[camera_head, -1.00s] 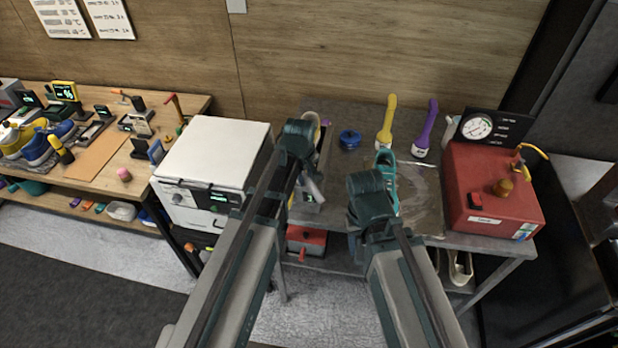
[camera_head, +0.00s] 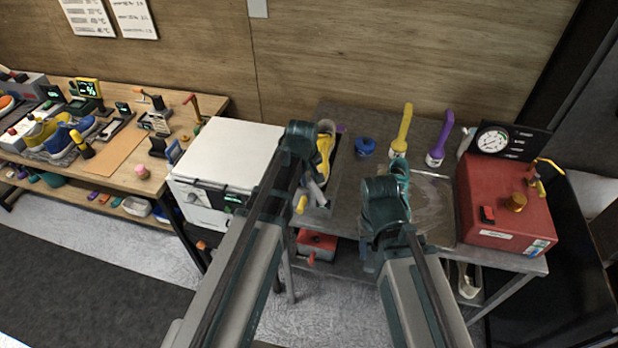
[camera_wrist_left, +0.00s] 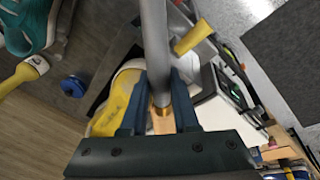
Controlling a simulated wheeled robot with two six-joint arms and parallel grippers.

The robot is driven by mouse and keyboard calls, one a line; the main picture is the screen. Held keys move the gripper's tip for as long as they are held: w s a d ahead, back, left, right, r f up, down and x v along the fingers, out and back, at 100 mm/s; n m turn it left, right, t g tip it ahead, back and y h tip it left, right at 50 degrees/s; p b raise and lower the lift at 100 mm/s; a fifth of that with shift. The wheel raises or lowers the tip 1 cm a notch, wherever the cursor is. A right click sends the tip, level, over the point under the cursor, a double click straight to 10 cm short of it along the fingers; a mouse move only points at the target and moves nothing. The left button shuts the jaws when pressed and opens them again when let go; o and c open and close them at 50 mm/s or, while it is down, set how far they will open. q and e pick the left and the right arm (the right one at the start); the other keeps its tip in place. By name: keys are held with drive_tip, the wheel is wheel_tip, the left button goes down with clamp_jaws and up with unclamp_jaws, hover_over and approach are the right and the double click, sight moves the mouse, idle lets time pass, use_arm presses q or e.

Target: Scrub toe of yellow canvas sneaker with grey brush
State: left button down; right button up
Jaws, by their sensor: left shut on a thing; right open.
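The yellow canvas sneaker (camera_head: 326,152) sits in a dark tray on the grey worktable, just right of my left gripper (camera_head: 301,145). In the left wrist view the sneaker (camera_wrist_left: 116,100) shows beside the left fingers, partly hidden by them. The left gripper (camera_wrist_left: 160,112) is shut on a grey rod-like handle with a brass-coloured end, which looks like the grey brush (camera_wrist_left: 153,45). Its bristles are not visible, and I cannot tell whether it touches the sneaker. My right gripper (camera_head: 385,208) is open over the table front; its fingertips are hard to see.
A teal sneaker (camera_head: 402,176) lies behind the right gripper. A blue round item (camera_head: 365,146), a yellow brush (camera_head: 402,128) and a purple brush (camera_head: 440,140) stand behind. A white box (camera_head: 225,155) is left, a red gauge machine (camera_head: 500,205) right.

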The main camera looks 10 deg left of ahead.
use_arm(q)
drive_tip(key=shift+p+v, duration=1.6)
drive_tip(key=shift+v, duration=0.45)
drive_tip(key=p+v, duration=0.3)
